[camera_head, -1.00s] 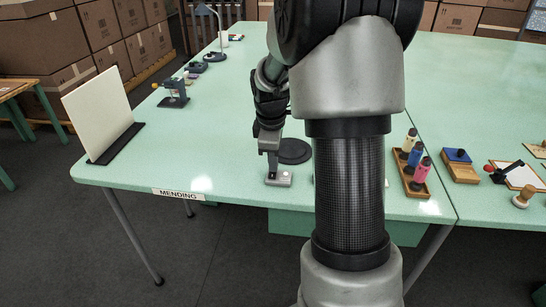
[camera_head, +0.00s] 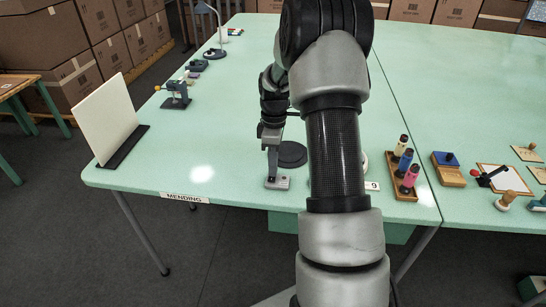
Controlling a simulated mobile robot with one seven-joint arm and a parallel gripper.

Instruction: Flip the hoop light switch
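A small grey switch box (camera_head: 281,183) sits near the front edge of the green table, right of the MENDING label. My gripper (camera_head: 272,178) points down at the left part of this box, at or just above its top. Its fingers are small and partly merged with the box in this view, so their opening and any contact cannot be made out. A dark round base (camera_head: 291,154) lies just behind the box, partly hidden by my arm. No hoop is clearly seen.
A white upright board (camera_head: 105,120) stands at the table's left corner. A clamp-like tool (camera_head: 175,95) and a lamp (camera_head: 212,35) stand farther back. The table left of the box is clear.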

